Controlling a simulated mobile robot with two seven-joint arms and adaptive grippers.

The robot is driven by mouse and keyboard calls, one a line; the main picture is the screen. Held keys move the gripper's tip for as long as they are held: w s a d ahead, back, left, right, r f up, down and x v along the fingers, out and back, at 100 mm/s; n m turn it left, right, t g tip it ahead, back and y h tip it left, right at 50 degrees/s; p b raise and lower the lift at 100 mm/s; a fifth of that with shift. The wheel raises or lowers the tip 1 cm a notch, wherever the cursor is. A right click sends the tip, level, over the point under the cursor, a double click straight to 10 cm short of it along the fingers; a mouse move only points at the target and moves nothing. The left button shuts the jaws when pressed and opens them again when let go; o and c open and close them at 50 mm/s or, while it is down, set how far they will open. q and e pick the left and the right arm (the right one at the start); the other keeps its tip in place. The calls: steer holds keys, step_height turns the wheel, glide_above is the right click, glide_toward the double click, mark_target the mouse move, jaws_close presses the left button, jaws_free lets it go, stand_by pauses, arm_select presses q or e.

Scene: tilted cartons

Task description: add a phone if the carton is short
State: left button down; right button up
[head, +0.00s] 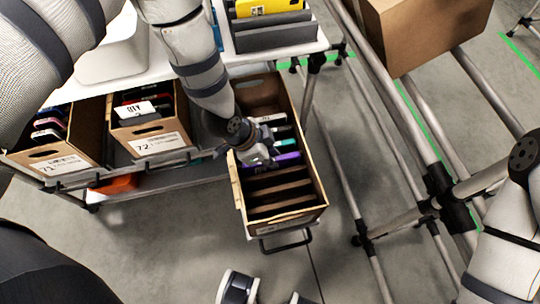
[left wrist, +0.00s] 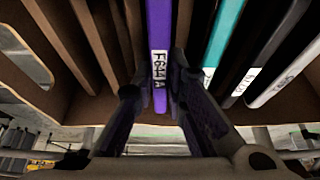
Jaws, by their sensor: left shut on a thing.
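The tilted open carton (head: 318,182) stands at the right end of the lower shelf. Thin dividers split it into slots. Its front slots look empty, and several phones stand in the slots farther back. My left gripper (head: 265,157) reaches down into the carton and is shut on the purple phone (head: 286,157). In the left wrist view the purple phone (left wrist: 158,25) stands between the two fingers with its white label showing. A teal phone (left wrist: 222,40) and a grey phone (left wrist: 285,62) stand to its right; empty slots lie to its left.
Cartons marked 71 (head: 60,165) and 72 (head: 150,143) with phones stand to the left on the same rack. A grey bin (head: 275,38) with a yellow item is on the upper shelf. A closed brown box (head: 425,30) sits on the pipe rack at right.

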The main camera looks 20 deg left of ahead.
arm_select(q)
steer(key=shift+f, duration=0.3)
arm_select(e)
steer(key=shift+f, duration=0.15)
stand_by(0.4)
arm_select(q)
steer(key=c, duration=1.5)
jaws_free()
steer(key=shift+c, duration=0.2)
steer(key=v, duration=1.2)
steer(key=shift+w+r, duration=0.1)
step_height(320, 180, up, 7)
steer(key=p, duration=0.4)
arm_select(e)
steer(key=w+r+t, duration=0.1)
steer(key=w+r, duration=0.3)
steer(key=r, duration=0.1)
